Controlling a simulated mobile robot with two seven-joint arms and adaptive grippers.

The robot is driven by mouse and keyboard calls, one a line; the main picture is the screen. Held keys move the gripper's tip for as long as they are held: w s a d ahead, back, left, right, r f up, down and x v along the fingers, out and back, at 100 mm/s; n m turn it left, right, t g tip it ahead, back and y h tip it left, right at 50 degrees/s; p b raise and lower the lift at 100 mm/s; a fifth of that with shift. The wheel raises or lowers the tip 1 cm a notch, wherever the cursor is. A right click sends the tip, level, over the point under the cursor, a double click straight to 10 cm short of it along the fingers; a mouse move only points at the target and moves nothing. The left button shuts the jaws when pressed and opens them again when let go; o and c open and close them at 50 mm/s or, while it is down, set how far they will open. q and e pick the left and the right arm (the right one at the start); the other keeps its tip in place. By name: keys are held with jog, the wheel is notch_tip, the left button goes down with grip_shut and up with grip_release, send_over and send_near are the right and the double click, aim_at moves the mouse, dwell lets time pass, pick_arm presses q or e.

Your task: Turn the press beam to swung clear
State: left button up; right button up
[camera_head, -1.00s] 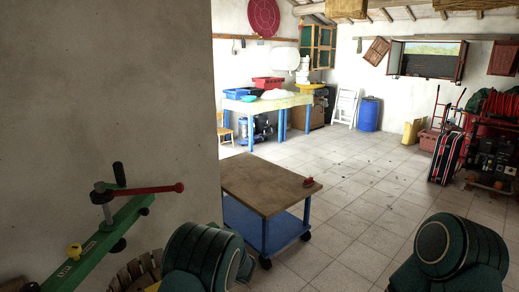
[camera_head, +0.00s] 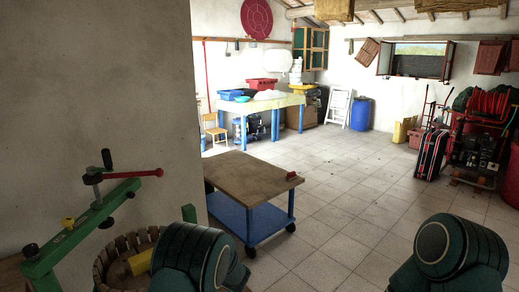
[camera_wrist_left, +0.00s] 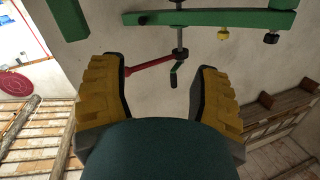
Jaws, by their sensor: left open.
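The press beam (camera_head: 85,226) is a green bar at the left of the head view, slanting up to the right. A red-handled crank (camera_head: 130,173) with a dark grip sits on its screw. Below is the round slatted wooden press basket (camera_head: 107,265), partly hidden by my left arm. In the left wrist view the beam (camera_wrist_left: 215,18) crosses the top, with its screw and red crank hanging between the fingertips in the picture. My left gripper (camera_wrist_left: 160,70) is open with yellow-padded fingers; no contact with the beam shows. My right gripper is out of view.
A wooden-topped blue cart (camera_head: 250,180) stands right of the wall corner (camera_head: 200,130). A long table (camera_head: 262,103) with tubs is farther back. The tiled floor (camera_head: 345,195) right of the cart is mostly clear.

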pick_arm(q)
jog(key=s+d+f+m+g+h, duration=0.1)
jog(key=s+f+m+h, duration=0.1)
jog(key=s+f+h, duration=0.5)
jog(key=s+d+f+m+h, duration=0.1)
jog(key=s+f+m+h, duration=0.2)
jog(key=f, duration=0.7)
jog(key=s+d+f+g+h, duration=0.1)
jog(key=s+d+g+h, duration=0.2)
jog(key=s, duration=0.8)
jog(key=s+d+f+m+g+h, duration=0.1)
jog(key=s+d+g+h, duration=0.2)
jog(key=s, duration=0.9)
jog(key=d+h, duration=0.2)
jog(key=d, duration=0.2)
jog(key=shift+f+m+g, duration=0.3)
jog(key=shift+f+g, duration=0.1)
